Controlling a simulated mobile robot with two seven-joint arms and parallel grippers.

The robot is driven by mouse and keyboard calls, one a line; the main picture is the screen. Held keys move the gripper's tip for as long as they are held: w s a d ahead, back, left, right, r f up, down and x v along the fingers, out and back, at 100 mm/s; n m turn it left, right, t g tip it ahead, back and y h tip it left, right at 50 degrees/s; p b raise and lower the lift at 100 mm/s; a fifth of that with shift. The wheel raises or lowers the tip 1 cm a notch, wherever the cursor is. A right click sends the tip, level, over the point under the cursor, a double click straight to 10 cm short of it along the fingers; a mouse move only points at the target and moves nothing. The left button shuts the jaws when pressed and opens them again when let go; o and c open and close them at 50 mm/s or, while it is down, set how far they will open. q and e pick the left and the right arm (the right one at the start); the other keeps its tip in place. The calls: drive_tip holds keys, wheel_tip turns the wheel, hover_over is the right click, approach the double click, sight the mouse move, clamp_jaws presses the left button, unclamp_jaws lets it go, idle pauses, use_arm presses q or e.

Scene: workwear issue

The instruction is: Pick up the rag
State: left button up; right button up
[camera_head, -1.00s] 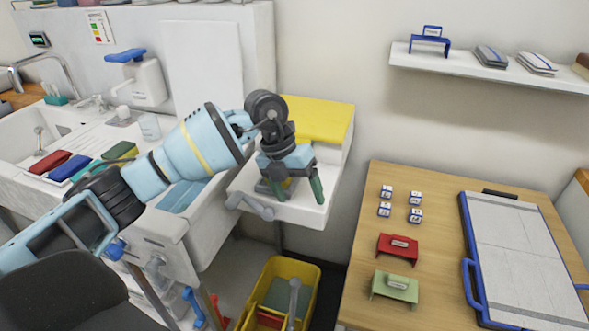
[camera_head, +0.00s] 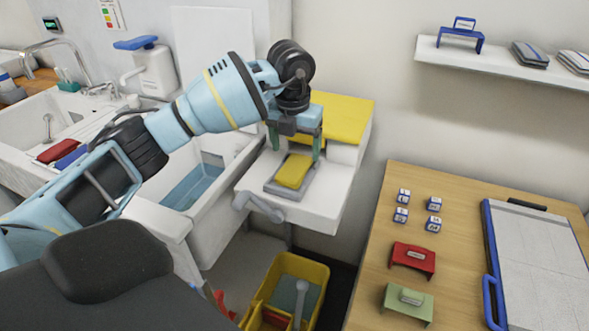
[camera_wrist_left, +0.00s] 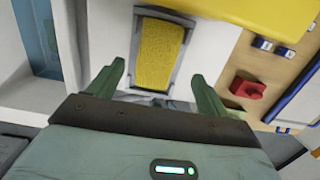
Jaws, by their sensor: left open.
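A yellow folded rag (camera_head: 293,171) lies in a shallow grey tray (camera_head: 271,190) on the white ledge beside the sink. My left gripper (camera_head: 293,146) is open and empty, with its green fingers pointing down just behind the rag in the head view. In the left wrist view the rag (camera_wrist_left: 160,52) lies beyond and between the two open fingers (camera_wrist_left: 158,72), apart from them. My right gripper is in neither view.
A yellow-topped white block (camera_head: 340,118) stands behind the tray. The sink (camera_head: 200,175) is left of the ledge. A yellow bucket (camera_head: 262,290) stands below on the floor. The wooden table (camera_head: 450,265) at right holds red and green stands, small cubes and a clipboard-like board.

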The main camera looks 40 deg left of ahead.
sight(294, 166)
use_arm(q)
drive_tip(key=shift+s+f, duration=0.1)
drive_tip(key=shift+f, duration=0.35)
drive_tip(key=f, duration=0.4)
drive_tip(key=shift+a+f, duration=0.1)
drive_tip(key=shift+a, duration=0.15)
drive_tip(key=c, duration=1.1)
drive_tip(key=shift+c, duration=0.2)
